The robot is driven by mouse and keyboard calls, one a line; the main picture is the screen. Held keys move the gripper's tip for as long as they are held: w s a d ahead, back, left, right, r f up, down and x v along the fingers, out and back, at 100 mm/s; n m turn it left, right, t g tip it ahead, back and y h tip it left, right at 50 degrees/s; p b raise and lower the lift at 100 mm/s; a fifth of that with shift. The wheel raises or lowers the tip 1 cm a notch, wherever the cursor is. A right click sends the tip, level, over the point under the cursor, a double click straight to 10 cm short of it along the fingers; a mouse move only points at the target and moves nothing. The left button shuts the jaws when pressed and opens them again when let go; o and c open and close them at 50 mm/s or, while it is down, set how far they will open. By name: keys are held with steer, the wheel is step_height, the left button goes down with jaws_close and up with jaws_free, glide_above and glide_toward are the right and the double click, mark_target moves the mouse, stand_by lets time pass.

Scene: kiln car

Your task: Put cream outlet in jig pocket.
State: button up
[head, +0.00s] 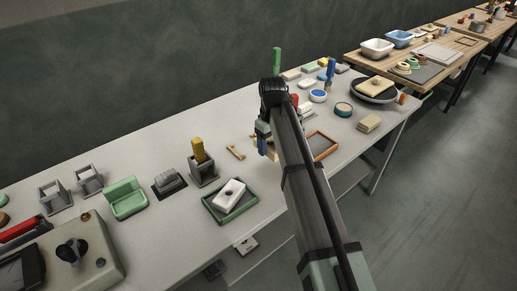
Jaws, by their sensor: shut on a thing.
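My gripper (264,141) is over the middle of the grey table, left of an orange-brown framed tray. It is shut on a small cream piece (271,150), which looks like the cream outlet. My arm hides much of the piece. I cannot tell how far it is above the table. Two empty grey open-framed holders (54,197) (89,180) stand at the left. A similar grey holder (203,172) has a yellow block (198,150) upright in it. I cannot tell for sure which of these is the jig pocket.
A green-rimmed tray (233,217) holds a white block. Nearby are a green stand (125,199), a dark grey block (169,181) and a small tan bar (236,152). The orange-brown tray (322,147) is beside my arm. A control box (78,252) is front left. Bare table lies around the tan bar.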

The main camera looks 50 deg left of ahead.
steer(key=a+n, duration=0.1)
steer(key=a, duration=0.8)
steer(key=n, duration=1.7)
glide_toward(248, 147)
steer(key=shift+f, duration=3.15)
steer(key=shift+f, duration=0.15)
steer(key=o, duration=1.4)
steer(key=shift+c, duration=0.2)
step_height(248, 147, up, 12)
